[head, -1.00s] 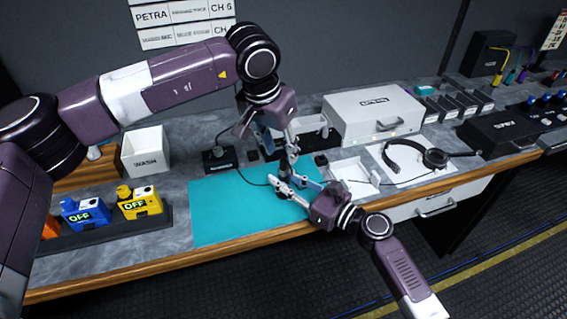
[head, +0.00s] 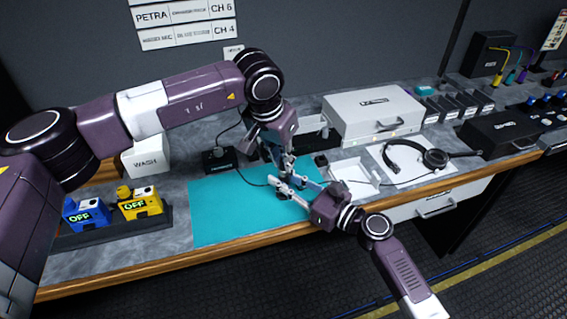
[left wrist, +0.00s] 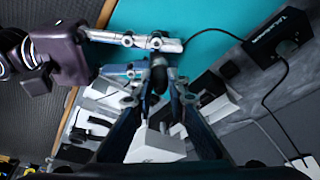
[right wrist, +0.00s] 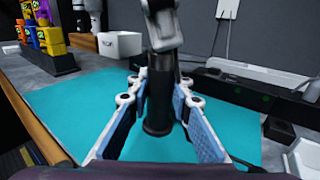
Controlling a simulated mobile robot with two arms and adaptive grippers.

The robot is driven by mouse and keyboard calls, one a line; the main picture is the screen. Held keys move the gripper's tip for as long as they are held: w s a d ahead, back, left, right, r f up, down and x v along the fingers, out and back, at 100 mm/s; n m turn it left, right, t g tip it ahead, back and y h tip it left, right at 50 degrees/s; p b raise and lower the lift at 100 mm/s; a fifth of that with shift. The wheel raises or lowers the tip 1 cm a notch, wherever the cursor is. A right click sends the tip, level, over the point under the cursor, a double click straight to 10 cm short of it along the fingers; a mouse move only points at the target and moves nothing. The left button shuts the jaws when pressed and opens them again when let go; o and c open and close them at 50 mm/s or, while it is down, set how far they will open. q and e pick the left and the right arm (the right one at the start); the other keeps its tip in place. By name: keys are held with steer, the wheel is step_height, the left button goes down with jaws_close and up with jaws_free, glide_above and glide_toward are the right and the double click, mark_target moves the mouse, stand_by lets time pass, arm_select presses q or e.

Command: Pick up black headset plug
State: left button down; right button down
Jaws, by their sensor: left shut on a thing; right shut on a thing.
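A black cylindrical plug (right wrist: 157,112) stands about upright over the teal mat (head: 225,212). My left gripper (head: 284,176) reaches down from above and is shut on its upper part. The plug also shows between the left fingertips in the left wrist view (left wrist: 154,88), partly hidden by them. My right gripper (head: 281,187) comes in from the right, lower down, and has its fingers around the plug on both sides. In the head view the grippers hide most of the plug. The black headset (head: 434,158) lies on a white pad at the right.
A thin cable runs from the grippers toward a small black box (head: 219,159) behind the mat. An open white tray (head: 352,178) is right of the grippers. A white case (head: 372,115) stands behind. The mat's left part is clear.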

arm_select(q)
step_height(320, 180, up, 10)
steer(key=shift+r, duration=0.1)
arm_select(e)
steer(key=c, duration=1.7)
jaws_free()
steer(key=shift+o, duration=0.2)
steer(key=shift+s+d, duration=0.1)
